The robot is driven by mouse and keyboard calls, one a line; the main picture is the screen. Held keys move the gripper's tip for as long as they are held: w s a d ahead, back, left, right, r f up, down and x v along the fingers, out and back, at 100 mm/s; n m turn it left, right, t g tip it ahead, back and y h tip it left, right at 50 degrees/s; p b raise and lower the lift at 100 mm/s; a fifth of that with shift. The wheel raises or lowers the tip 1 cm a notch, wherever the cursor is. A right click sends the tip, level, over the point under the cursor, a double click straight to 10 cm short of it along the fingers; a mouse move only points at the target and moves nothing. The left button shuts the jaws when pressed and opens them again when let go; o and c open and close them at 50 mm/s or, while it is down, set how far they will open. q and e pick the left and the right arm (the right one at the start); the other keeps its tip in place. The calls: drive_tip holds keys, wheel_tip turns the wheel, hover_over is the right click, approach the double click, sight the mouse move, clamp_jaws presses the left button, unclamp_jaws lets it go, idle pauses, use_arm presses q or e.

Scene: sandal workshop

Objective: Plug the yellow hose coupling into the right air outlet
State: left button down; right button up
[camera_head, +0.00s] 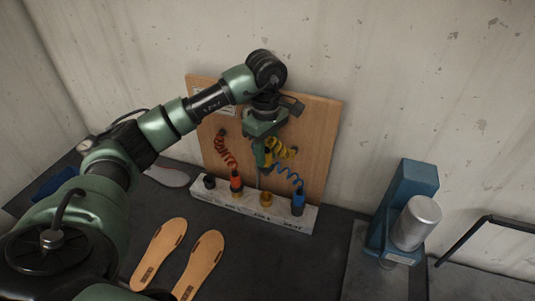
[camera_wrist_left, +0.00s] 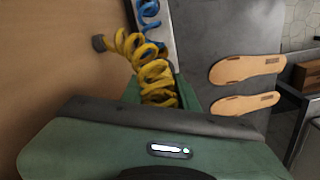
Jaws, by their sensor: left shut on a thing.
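My left gripper (camera_head: 263,148) is shut on the yellow hose coupling (camera_head: 264,158) and holds it in front of the wooden board, above the outlet block. The coiled yellow hose (camera_head: 283,149) runs from the coupling to the board; it also shows in the left wrist view (camera_wrist_left: 155,78), where my gripper hides the coupling. The white outlet block (camera_head: 229,207) has a row of outlets. A dark outlet (camera_head: 209,181) is at the left end. My right gripper is not in view.
An orange coupling (camera_head: 236,183) and a blue coupling (camera_head: 298,203) sit on the block with coiled hoses. The wooden board (camera_head: 315,140) stands behind. Tan insoles (camera_head: 160,250) lie in front. A blue machine (camera_head: 410,190) with a grey cylinder stands right.

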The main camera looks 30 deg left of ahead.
sight(266, 174)
use_arm(q)
drive_tip(key=shift+f, duration=0.1)
drive_tip(key=shift+w+a+f+b, duration=0.1)
drive_tip(key=shift+f+b, duration=2.15)
drive_tip(key=shift+f, duration=1.15)
drive_tip(key=shift+f+b, duration=0.6)
drive_tip(key=shift+f, duration=0.15)
drive_tip(key=shift+b, duration=0.3)
drive_tip(key=shift+f+b, duration=1.75)
drive_tip(key=shift+f, duration=0.35)
drive_tip(key=c, duration=1)
unclamp_jaws()
